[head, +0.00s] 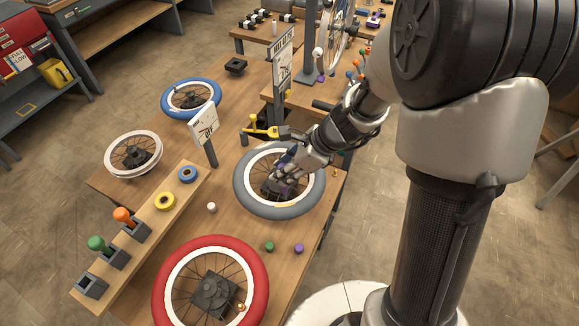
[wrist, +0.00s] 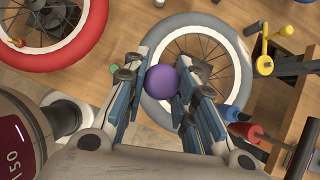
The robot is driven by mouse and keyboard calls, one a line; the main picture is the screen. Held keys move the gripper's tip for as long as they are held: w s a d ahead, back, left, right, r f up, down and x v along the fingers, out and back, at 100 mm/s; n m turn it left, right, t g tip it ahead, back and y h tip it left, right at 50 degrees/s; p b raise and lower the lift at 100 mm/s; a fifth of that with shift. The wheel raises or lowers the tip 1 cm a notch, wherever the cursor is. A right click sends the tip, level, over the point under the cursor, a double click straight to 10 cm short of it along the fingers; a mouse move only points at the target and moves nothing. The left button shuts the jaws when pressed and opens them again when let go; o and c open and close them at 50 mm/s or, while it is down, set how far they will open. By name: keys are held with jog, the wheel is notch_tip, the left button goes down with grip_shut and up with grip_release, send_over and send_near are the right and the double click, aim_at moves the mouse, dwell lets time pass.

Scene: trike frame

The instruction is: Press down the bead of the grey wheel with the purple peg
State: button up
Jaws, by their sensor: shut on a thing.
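The grey wheel (head: 280,212) lies flat on the wooden table, on a dark hub mount, and its tyre also shows in the wrist view (wrist: 153,112). My gripper (head: 284,186) is over the wheel's spokes and hub in the head view. In the wrist view my gripper (wrist: 165,86) is shut on the purple peg (wrist: 162,83), whose round purple end shows between the fingers. The peg's other end is hidden, so I cannot tell whether it touches the bead. A yellow lever (head: 262,131) stands beside the wheel's far edge.
A red wheel (head: 258,297) is at the near edge, with blue (head: 213,95) and white (head: 133,174) wheels to the left. A rack (head: 162,222) holds green and orange-handled tools. Small green (head: 269,246) and purple (head: 299,248) pieces stand in front of the grey wheel. A sign post (head: 209,152) is close by.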

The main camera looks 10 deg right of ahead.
jog(key=shift+f, duration=0.1)
jog(key=shift+f+b, duration=2.45)
jog(key=shift+f, duration=0.3)
jog(key=shift+f+b, duration=0.6)
jog(key=shift+f, duration=0.1)
jog(key=shift+r, duration=0.15)
notch_tip(320, 180, up, 6)
jog(key=p, duration=0.6)
